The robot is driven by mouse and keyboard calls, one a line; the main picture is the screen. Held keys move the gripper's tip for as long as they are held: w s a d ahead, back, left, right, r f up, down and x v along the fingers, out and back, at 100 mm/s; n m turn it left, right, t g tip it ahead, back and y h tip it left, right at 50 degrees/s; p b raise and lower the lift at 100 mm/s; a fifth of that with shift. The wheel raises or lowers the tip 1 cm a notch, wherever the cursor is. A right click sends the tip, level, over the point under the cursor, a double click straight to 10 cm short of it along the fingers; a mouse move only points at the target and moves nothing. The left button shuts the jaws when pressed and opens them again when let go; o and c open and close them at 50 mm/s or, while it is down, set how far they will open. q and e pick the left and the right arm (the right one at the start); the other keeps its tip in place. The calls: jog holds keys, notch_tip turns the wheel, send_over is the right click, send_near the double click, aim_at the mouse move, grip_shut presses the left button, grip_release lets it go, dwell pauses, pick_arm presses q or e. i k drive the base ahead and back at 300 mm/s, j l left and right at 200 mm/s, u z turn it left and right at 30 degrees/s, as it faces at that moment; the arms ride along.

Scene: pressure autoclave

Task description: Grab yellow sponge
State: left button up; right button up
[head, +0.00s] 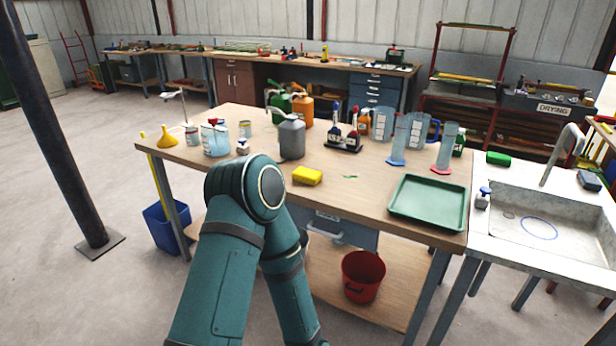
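The yellow sponge (307,176) lies flat on the wooden table (375,184), near its front edge and left of the green tray. A teal arm of mine rises from the bottom of the head view, and its rounded elbow joint is left of the sponge. The arm's lower link bends back down, out of the picture. Neither gripper shows in the head view. Nothing touches the sponge.
A grey jug (292,137) stands behind the sponge, and a green tray (427,202) lies to its right. A bottle rack (343,146) and measuring cylinders stand farther back. A sink (545,215) is at the right. A red bucket (362,276) sits on the lower shelf.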

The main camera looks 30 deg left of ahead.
aim_at(311, 177)
jog(key=i+j+z, duration=0.2)
jog(key=j+z, duration=0.2)
jog(key=j, duration=0.7)
jog(key=j+z, duration=0.4)
jog(key=j, duration=0.7)
